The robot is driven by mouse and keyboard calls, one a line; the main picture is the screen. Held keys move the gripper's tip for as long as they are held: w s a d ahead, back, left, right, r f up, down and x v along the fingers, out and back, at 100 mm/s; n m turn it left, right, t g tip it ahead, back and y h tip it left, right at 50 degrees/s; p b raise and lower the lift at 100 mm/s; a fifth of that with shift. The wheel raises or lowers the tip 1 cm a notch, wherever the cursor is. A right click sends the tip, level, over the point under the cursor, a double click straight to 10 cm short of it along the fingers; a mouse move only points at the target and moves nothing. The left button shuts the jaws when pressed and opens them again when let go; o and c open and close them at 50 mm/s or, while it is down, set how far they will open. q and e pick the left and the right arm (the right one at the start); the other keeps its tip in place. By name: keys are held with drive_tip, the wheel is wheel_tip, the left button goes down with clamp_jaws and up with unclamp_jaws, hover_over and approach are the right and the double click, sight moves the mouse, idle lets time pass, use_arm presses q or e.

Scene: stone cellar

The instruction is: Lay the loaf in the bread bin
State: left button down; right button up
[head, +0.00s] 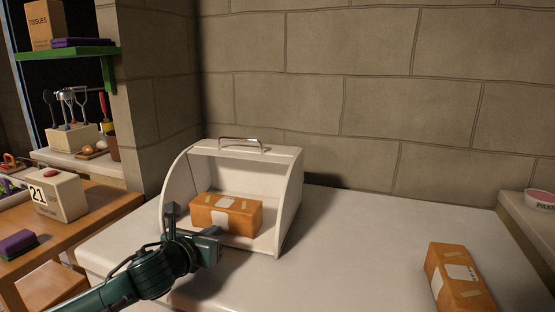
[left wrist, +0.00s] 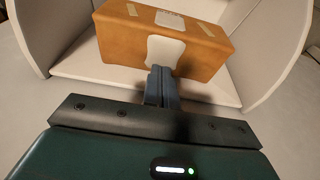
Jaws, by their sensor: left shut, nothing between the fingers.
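A brown-orange loaf with pale labels (head: 226,214) lies inside the white bread bin (head: 290,205), which has its front open. The loaf also shows in the left wrist view (left wrist: 155,45), resting on the bin floor. My left gripper (head: 217,242) is at the bin's open front, shut and empty. In the left wrist view its closed fingertips (left wrist: 162,72) point at the loaf's near face, close to the white label; I cannot tell whether they touch it. A second, similar loaf (head: 458,280) lies on the counter at the lower right. My right gripper is not in view.
The pale counter (head: 340,245) is clear between the bin and the second loaf. A stone wall stands behind. At left, a wooden table holds a calendar block (head: 58,196) and a purple item (head: 17,244). A round tin (head: 540,199) sits at far right.

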sight(220, 223)
use_arm(q)
drive_tip(key=shift+w+d, duration=0.1)
drive_tip(key=shift+w, duration=0.3)
drive_tip(key=shift+r+p+x, duration=0.25)
drive_tip(key=shift+p+x, duration=0.35)
drive_tip(key=shift+x, duration=0.35)
drive_tip(key=shift+w+d, duration=0.1)
drive_tip(key=shift+w, duration=0.05)
